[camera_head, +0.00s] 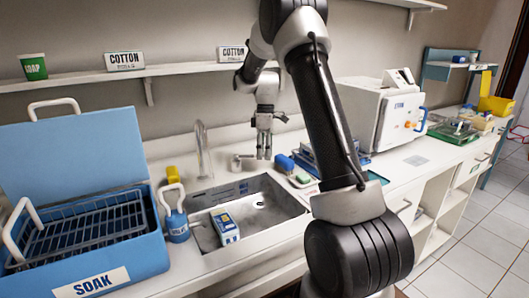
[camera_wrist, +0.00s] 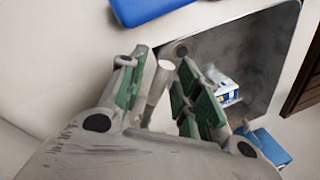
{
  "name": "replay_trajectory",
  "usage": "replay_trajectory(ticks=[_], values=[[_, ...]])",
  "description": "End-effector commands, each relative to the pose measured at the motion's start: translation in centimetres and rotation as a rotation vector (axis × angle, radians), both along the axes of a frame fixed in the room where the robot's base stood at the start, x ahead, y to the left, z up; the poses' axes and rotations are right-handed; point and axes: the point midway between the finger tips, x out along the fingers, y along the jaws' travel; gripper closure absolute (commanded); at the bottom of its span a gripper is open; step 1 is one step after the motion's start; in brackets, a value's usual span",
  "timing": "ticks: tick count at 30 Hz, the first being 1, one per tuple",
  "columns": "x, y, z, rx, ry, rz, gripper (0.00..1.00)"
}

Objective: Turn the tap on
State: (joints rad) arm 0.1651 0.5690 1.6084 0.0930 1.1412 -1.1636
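The tap has a thin curved grey spout (camera_head: 203,150) at the back edge of the sink (camera_head: 290,203). A short grey tap handle (camera_head: 243,162) stands on the counter to the right of the spout. My gripper (camera_head: 264,152) points down just right of the handle in the head view. In the wrist view my gripper (camera_wrist: 160,100) has its two green-padded fingers apart. A pale round-ended grey rod (camera_wrist: 157,84), likely part of the tap, shows between the fingers. I cannot tell whether either finger touches it. No water is visible.
A blue and white carton (camera_head: 225,226) is in the sink. A blue item (camera_head: 285,162) lies right of my gripper. A shelf (camera_head: 175,69) runs above the counter.

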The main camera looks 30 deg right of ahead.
Motion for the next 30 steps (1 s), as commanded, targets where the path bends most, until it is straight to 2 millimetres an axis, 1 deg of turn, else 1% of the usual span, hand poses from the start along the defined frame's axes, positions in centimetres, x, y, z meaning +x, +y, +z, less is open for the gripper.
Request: replay_trajectory(ticks=[2, 5, 8, 15, 18, 21, 24, 30], values=[[0.1, 0.0, 0.3, 0.000, -0.001, 0.000, 0.67], [0.3, -0.2, 1.3, 0.000, -0.002, 0.000, 0.67], [0.6, -0.4, 3.2, -0.001, -0.004, 0.000, 0.67], [1.5, -1.0, 8.5, -0.001, -0.004, 0.000, 0.67], [1.7, -1.2, 10.1, 0.000, -0.004, 0.000, 0.67], [1.9, -1.3, 11.2, 0.000, -0.002, 0.000, 0.67], [1.9, -1.3, 11.7, 0.000, 0.000, 0.000, 0.67], [1.9, -1.4, 11.8, 0.000, 0.000, 0.000, 0.67]])
